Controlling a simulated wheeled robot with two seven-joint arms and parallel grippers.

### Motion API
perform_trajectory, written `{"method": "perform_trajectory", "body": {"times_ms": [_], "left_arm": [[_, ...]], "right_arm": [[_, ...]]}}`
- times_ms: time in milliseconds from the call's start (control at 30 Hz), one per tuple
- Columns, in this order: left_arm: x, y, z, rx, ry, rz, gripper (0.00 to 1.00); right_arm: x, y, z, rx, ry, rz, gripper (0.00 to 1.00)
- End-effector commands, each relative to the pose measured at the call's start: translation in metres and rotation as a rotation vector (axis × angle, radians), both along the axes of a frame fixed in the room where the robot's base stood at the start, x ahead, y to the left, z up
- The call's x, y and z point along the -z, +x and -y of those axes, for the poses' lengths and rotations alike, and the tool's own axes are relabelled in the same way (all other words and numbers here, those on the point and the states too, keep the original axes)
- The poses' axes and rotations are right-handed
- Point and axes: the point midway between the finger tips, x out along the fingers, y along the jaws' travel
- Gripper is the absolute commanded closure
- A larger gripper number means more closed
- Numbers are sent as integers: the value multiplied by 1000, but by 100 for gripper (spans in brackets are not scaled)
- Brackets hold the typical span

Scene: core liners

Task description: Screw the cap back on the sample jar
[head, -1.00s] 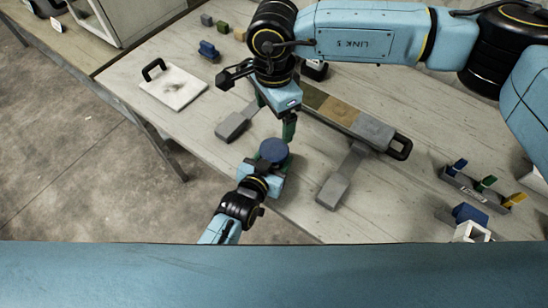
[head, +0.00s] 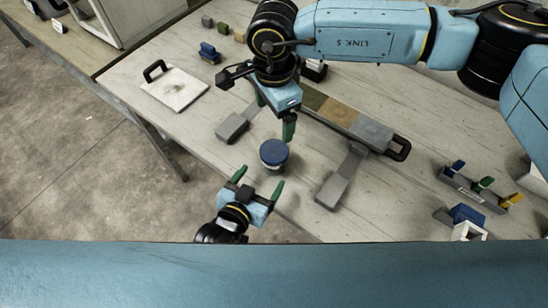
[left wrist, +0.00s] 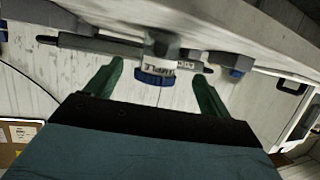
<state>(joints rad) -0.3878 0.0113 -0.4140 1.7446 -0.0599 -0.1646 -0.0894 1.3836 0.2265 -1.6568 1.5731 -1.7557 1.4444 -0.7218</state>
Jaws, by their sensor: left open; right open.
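The sample jar (head: 273,164) stands upright on the table, a pale jar with the blue cap (head: 273,148) sitting on top. How tightly the cap is screwed cannot be seen. In the left wrist view the jar (left wrist: 162,67) shows its printed label and the blue cap (left wrist: 155,79) beyond and between my fingers. My left gripper (head: 259,182) is open and empty, its green fingers pointing at the jar but apart from it, on the near side. My right gripper (head: 277,120) is open and points down just behind the jar; its far finger is partly hidden.
A core liner tray (head: 343,112) with grey feet lies behind and right of the jar. A white board (head: 174,90) with a black handle lies at left. A rack (head: 478,188) of coloured pegs stands at right. The table's front edge is close to the jar.

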Motion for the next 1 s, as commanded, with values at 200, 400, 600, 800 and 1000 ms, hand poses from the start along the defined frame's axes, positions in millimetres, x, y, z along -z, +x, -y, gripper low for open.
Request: {"method": "perform_trajectory", "body": {"times_ms": [200, 400, 600, 800, 1000], "left_arm": [[-11, -30, -14, 0, 0, -1, 18], [-15, -37, -17, 0, 0, 0, 18], [-15, -37, -17, 0, 0, 0, 18], [-15, -37, -17, 0, 0, 0, 18], [-15, -37, -17, 0, 0, 0, 18]], "right_arm": [[-2, 0, 0, 0, 0, 0, 12], [-2, 0, 0, 0, 0, 0, 12], [-2, 0, 0, 0, 0, 0, 12], [-2, 0, 0, 0, 0, 0, 12], [-2, 0, 0, 0, 0, 0, 12]]}}
